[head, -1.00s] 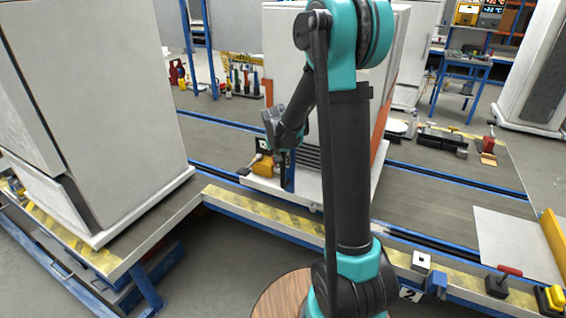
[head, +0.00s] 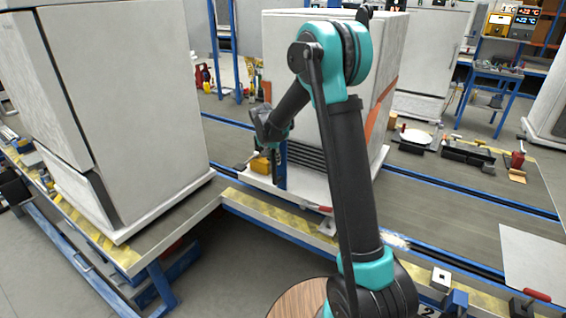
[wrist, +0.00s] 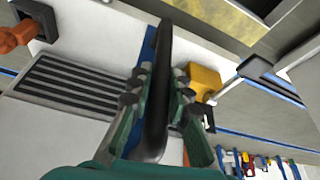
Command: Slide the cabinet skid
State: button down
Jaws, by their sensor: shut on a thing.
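The white cabinet (head: 293,75) stands upright on a pale skid board (head: 310,192) in the head view, on the track with blue rails. A dark slatted vent is low on its front. My gripper (wrist: 160,85) is shut on a dark upright handle (wrist: 155,125) at the skid's near left, beside a blue post and a yellow block (wrist: 203,80). In the head view my gripper (head: 279,150) is low at the cabinet's left front; its fingertips are partly hidden. My arm covers part of the cabinet's front and the skid.
Another white cabinet (head: 130,110) stands on its own board at the left, with a narrow gap to the skid. Yellow-striped edging (head: 270,215) runs along the near side. The track (head: 450,200) to the right is mostly clear. Tools lie on its far right side.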

jog(key=shift+w+a, duration=0.15)
jog(key=shift+w, duration=0.05)
jog(key=c, duration=1.4)
grip_release()
jog(key=shift+a, duration=0.1)
jog(key=v, duration=1.2)
jog(key=shift+s, duration=0.1)
jog(key=s+d+f+n+y, duration=0.1)
jog(key=s+d+f, duration=0.1)
jog(key=s+d, duration=0.55)
jog(key=s+d+f+n, duration=0.2)
jog(key=s+d, duration=0.3)
jog(key=s, duration=0.5)
jog(key=s+d+f, duration=0.1)
jog(key=s+f, duration=0.1)
jog(key=s, duration=0.3)
jog(key=s+d+f+n, duration=0.1)
jog(key=s+d+f, duration=0.1)
jog(key=s, duration=0.4)
jog(key=s+d+f+n, duration=0.1)
jog(key=s+d+f, duration=0.1)
jog(key=s+f, duration=0.2)
jog(key=shift+s+y, duration=0.4)
jog(key=shift+s, duration=0.65)
